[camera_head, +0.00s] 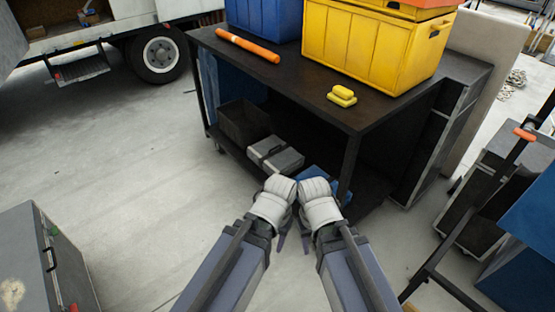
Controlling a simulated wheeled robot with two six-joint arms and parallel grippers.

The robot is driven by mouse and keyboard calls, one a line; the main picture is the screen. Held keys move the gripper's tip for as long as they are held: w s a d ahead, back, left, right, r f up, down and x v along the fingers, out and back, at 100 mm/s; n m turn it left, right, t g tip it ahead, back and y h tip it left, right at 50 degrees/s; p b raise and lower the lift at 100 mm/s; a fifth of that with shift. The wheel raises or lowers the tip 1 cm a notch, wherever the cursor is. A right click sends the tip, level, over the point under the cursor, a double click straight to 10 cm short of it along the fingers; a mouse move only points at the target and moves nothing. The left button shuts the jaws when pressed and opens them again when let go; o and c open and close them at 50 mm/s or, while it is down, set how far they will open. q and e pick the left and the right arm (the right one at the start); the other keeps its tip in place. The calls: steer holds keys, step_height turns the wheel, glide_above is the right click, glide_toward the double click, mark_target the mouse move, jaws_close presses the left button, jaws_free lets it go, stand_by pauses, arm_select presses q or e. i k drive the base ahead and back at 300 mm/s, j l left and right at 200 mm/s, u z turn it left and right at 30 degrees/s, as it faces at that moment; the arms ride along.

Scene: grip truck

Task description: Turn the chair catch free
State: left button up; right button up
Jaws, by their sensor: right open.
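I cannot make out a chair or its catch for certain in the head view. My left gripper (281,242) and right gripper (304,242) are side by side at the lower middle, in front of the dark workbench. The two wrists are close together and the fingers point down, mostly hidden behind the wrists. The right gripper is open, with nothing seen in it. The left gripper's fingers are too small and covered to tell open from shut.
The dark workbench (350,112) carries a blue crate (262,18), a yellow crate (362,45), an orange tube (247,46) and yellow blocks (342,96). Grey cases (277,155) lie on its lower shelf. A grey cabinet (28,258) stands lower left. A truck wheel (161,55) is behind.

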mark_target(528, 133)
steer(key=z, duration=1.5)
